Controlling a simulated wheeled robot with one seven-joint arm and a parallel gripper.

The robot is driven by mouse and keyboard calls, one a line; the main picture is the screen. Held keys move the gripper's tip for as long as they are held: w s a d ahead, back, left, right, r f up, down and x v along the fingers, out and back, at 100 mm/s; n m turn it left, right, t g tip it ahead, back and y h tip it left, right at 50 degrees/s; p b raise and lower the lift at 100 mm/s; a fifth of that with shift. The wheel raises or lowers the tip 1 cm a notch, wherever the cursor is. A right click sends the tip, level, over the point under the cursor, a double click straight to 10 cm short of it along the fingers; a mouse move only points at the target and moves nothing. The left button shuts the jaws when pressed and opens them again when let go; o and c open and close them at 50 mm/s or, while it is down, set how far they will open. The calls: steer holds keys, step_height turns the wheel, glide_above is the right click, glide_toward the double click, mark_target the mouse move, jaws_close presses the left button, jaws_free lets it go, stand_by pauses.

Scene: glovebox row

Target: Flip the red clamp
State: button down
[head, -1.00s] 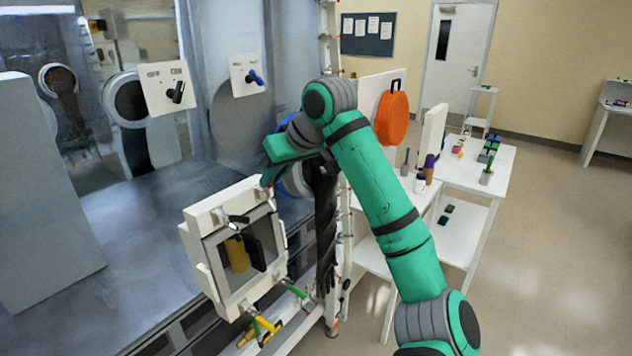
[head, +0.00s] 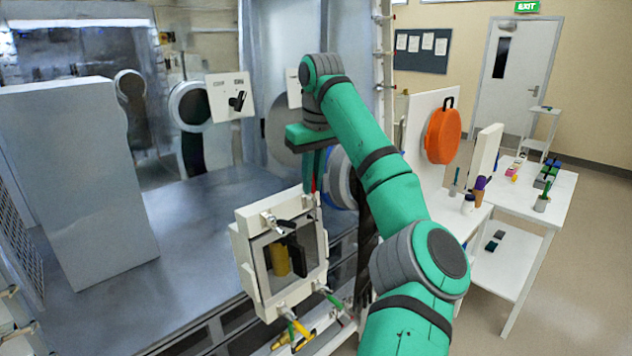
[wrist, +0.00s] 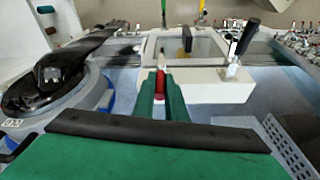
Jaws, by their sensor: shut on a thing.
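The red clamp (wrist: 160,83) shows as a short red handle between the two green fingers of my gripper (wrist: 160,95) in the wrist view. The fingers are shut on it. In the head view my gripper (head: 313,188) points down at the top right corner of the white box (head: 246,262), and only a sliver of red shows there. The fingers hide most of the clamp, and I cannot tell which way it is tilted.
The box has a black-handled latch (head: 284,226) on top and a yellow object (head: 280,260) inside. Green (head: 331,298) and yellow-handled (head: 299,328) clamps sit below. A round port with a black glove (wrist: 60,75) is close beside my gripper. A grey block (head: 85,180) stands left.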

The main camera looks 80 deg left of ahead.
steer(key=shift+s, duration=0.15)
steer(key=c, duration=1.8)
jaws_free()
steer(key=shift+a+f, duration=0.1)
step_height(320, 180, up, 11)
steer(key=d, duration=0.1)
steer(key=shift+w+d, duration=0.3)
steer(key=shift+d, duration=0.1)
steer(key=shift+f, duration=0.2)
